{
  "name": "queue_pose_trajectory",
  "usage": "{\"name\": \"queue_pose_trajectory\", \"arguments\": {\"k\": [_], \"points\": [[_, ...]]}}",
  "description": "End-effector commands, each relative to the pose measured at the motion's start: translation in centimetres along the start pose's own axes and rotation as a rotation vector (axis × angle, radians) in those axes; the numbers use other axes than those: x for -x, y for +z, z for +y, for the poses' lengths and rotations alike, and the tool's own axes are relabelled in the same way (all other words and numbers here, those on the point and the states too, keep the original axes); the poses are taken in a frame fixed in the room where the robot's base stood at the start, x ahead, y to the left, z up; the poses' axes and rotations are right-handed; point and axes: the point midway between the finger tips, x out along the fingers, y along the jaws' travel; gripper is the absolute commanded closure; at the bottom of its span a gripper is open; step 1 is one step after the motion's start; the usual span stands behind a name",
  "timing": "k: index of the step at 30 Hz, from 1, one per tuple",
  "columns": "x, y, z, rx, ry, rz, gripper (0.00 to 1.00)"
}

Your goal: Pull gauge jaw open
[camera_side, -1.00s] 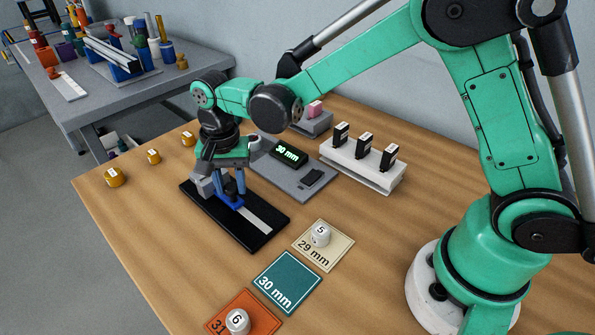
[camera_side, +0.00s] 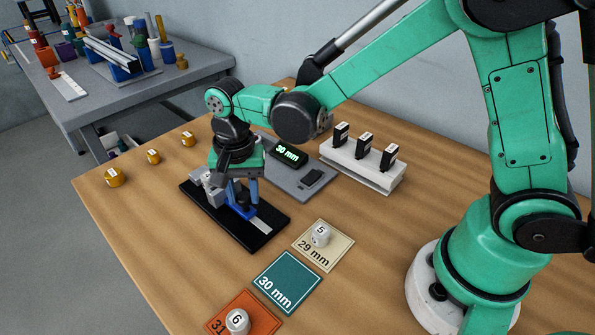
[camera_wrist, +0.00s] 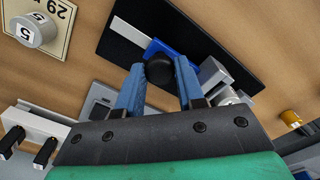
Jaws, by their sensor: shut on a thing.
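The gauge has a long black base (camera_side: 196,203) with a pale rail (camera_side: 263,226) along it. A blue sliding jaw (camera_wrist: 183,47) with a black knob (camera_wrist: 159,70) rides on the rail. A grey fixed jaw (camera_side: 203,184) stands at the base's far-left end; its grey metal block also shows in the wrist view (camera_wrist: 215,77), apart from the blue jaw. My gripper (camera_side: 243,204) points down over the gauge. In the wrist view its two blue fingers (camera_wrist: 158,82) are shut on the black knob from both sides. The gripper partly hides the jaws in the side view.
A grey display unit (camera_side: 288,155) reading 30 mm stands behind the gauge, near a white rack (camera_side: 372,177) of black pieces. A teal 30 mm mat (camera_side: 287,284) is empty. White cylinders 5 (camera_side: 320,236) and 6 (camera_side: 237,322) sit on neighbouring mats. Brass cylinders (camera_side: 153,156) stand at left.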

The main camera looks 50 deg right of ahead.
Motion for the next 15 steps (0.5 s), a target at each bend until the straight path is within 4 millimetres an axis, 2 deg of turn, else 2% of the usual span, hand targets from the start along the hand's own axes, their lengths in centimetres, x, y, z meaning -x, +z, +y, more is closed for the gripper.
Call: {"name": "queue_pose_trajectory", "arguments": {"k": [10, 11, 13, 14, 15], "points": [[0.01, 0.63, 0.62, 0.002, 0.005, -0.006, 1.00], [0.01, 0.63, 0.61, 0.002, 0.004, -0.006, 0.61], [0.00, 0.62, 0.61, 0.002, 0.004, -0.006, 0.41], [0.00, 0.61, 0.60, 0.002, 0.004, -0.005, 0.35], [0.00, 0.59, 0.58, 0.002, 0.003, -0.005, 0.35]]}}
